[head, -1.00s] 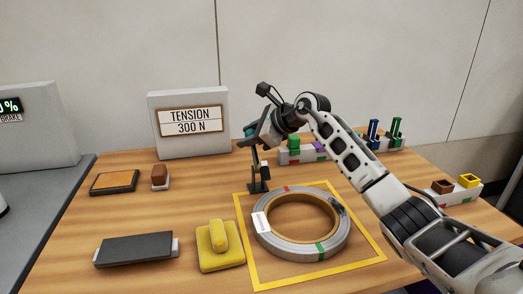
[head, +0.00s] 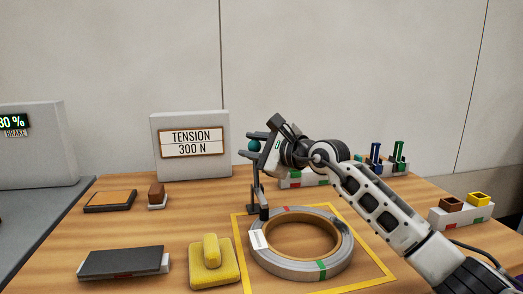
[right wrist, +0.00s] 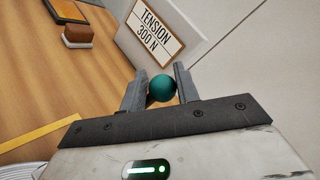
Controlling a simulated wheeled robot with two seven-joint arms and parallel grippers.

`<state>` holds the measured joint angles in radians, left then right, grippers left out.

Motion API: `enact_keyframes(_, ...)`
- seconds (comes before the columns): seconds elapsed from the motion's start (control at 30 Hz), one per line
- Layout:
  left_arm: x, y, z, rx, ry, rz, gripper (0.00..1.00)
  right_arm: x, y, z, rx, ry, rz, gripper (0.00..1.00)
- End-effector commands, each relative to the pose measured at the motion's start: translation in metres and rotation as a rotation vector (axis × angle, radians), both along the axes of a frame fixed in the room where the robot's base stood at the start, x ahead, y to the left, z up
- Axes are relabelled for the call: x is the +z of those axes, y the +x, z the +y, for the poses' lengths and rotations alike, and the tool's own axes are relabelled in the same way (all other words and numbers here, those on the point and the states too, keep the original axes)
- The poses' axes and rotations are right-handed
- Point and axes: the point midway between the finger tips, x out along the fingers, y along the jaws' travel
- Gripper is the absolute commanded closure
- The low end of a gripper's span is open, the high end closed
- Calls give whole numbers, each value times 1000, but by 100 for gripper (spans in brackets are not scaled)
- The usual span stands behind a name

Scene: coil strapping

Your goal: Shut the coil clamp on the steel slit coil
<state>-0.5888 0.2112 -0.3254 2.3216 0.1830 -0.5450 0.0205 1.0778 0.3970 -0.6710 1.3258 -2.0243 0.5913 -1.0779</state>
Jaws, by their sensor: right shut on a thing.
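The steel slit coil (head: 276,264) lies flat on the table inside a yellow square outline, with a white label and red and green marks. The coil clamp (head: 263,212) stands at the coil's far left edge, its black lever upright and topped by a teal ball knob (head: 254,146). My right gripper (head: 258,151) is shut on this knob. In the right wrist view the knob (right wrist: 162,88) sits between the two fingers. The contact between clamp and coil is too small to judge. My left gripper is not in view.
A yellow block with a grip (head: 214,265) and a dark pad (head: 122,263) lie left of the coil. The TENSION 300 N sign (head: 191,145) stands behind. Racks with coloured pieces stand at the back and right (head: 461,214).

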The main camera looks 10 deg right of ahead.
Motion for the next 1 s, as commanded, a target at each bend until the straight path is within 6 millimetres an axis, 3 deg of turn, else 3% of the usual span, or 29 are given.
enact_keyframes(0.03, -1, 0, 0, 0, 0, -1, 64, -14, 1, -1, -2, -21, 24, 100)
enact_keyframes(0.53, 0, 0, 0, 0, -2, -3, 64, -14, 0, 0, 0, -19, 27, 100)
enact_keyframes(0.57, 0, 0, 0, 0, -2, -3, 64, -14, 0, 0, 0, -19, 27, 62)
enact_keyframes(0.63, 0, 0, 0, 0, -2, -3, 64, -13, 0, 0, 0, -18, 27, 42)
enact_keyframes(1.0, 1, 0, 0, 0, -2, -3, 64, -6, -4, -1, 3, -8, 15, 42)
